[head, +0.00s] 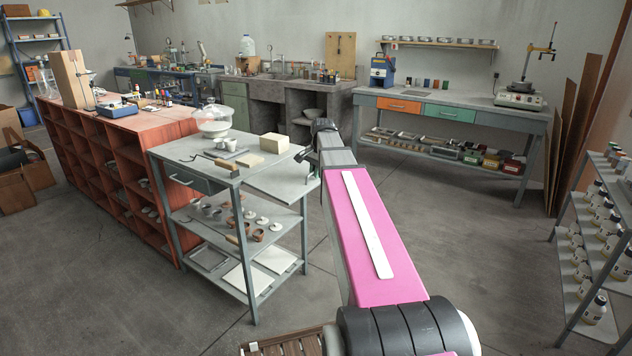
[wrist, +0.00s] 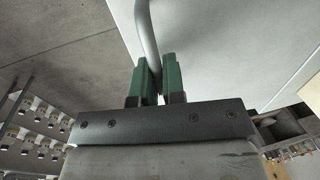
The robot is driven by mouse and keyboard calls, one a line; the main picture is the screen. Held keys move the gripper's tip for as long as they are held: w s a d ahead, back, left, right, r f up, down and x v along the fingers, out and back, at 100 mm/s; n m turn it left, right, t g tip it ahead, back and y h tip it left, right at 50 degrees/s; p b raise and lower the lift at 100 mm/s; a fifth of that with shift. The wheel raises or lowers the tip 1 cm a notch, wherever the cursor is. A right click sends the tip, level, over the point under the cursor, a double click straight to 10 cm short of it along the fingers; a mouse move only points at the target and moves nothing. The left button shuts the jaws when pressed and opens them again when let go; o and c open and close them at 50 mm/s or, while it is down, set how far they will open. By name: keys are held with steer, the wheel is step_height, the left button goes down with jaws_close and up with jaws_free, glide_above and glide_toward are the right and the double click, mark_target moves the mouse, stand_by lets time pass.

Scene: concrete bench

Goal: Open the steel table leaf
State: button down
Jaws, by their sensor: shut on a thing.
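The steel table leaf (head: 284,183) is a flat grey panel on the right side of the small steel table (head: 187,160). It looks tilted, sloping a little below the level of the tabletop. In the wrist view its pale surface (wrist: 215,40) fills the upper right. A grey bar handle (wrist: 147,35) runs down from the top of the wrist view. My gripper (wrist: 154,80), with green fingers, is shut on this handle.
A glass dome (head: 213,120), a beige block (head: 274,143) and hand tools stand on the tabletop, with pottery pieces on the shelf below. A bottle rack (head: 585,245) is at the right. The floor (head: 460,215) between them is clear.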

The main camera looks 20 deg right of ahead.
steer(key=shift+w+a+r, duration=0.1)
steer(key=shift+w+r, duration=0.05)
steer(key=shift+r, duration=0.9)
steer(key=c, duration=1.2)
jaws_free()
steer(key=r, duration=0.3)
steer(key=s+r, duration=0.1)
steer(key=r, duration=0.3)
steer(key=d+r, duration=0.1)
steer(key=r, duration=0.2)
steer(key=shift+s+r, duration=0.2)
steer(key=shift+r, duration=0.1)
steer(key=shift+s, duration=0.1)
